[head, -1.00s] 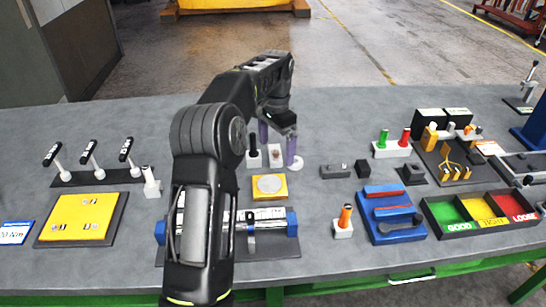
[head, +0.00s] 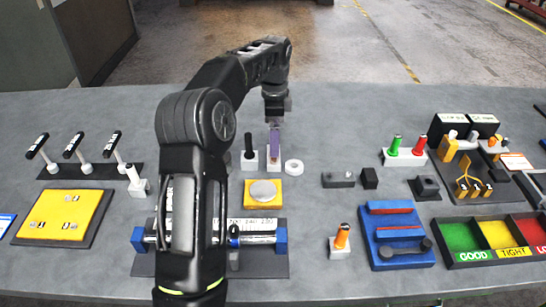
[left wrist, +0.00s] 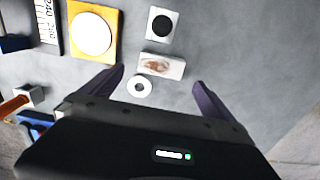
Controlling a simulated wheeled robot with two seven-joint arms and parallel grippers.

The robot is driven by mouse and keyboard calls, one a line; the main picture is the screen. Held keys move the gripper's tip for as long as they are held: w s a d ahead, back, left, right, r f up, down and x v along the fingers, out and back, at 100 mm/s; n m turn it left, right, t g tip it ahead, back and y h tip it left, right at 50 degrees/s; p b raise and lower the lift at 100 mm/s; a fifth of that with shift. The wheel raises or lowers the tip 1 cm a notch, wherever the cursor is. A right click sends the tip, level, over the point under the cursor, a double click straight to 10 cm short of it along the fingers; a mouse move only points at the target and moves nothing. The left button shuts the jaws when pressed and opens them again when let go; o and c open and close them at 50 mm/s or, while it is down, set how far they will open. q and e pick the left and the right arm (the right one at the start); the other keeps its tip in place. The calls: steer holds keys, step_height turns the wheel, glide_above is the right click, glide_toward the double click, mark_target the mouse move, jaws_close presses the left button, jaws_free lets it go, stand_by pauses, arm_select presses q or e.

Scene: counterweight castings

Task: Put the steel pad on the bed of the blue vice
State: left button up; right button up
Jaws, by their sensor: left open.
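A round, pale metal disc (head: 263,191), which looks like the steel pad, lies on a yellow square block (head: 250,202); it also shows in the left wrist view (left wrist: 93,33). My left gripper (head: 275,155) is open and empty, pointing down beyond the disc. In the left wrist view, its fingers (left wrist: 158,76) are spread above a white ring (left wrist: 139,87) and a small white block (left wrist: 161,65). My right gripper is not in view.
A black-topped peg (head: 250,158) stands left of the gripper. A yellow plate (head: 62,215) and levers are on the left. The bench's back strip is clear.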

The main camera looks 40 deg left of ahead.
arm_select(q)
steer(key=shift+w+f, duration=0.1)
steer(key=shift+f, duration=1.25)
steer(key=shift+f+p, duration=0.25)
steer(key=shift+p, duration=0.05)
steer(key=shift+w+f+p, duration=0.15)
steer(key=shift+f+p, duration=0.55)
steer(key=shift+f, duration=1.65)
steer(key=shift+c, duration=0.2)
steer(key=shift+r, duration=0.1)
steer(key=c, duration=2)
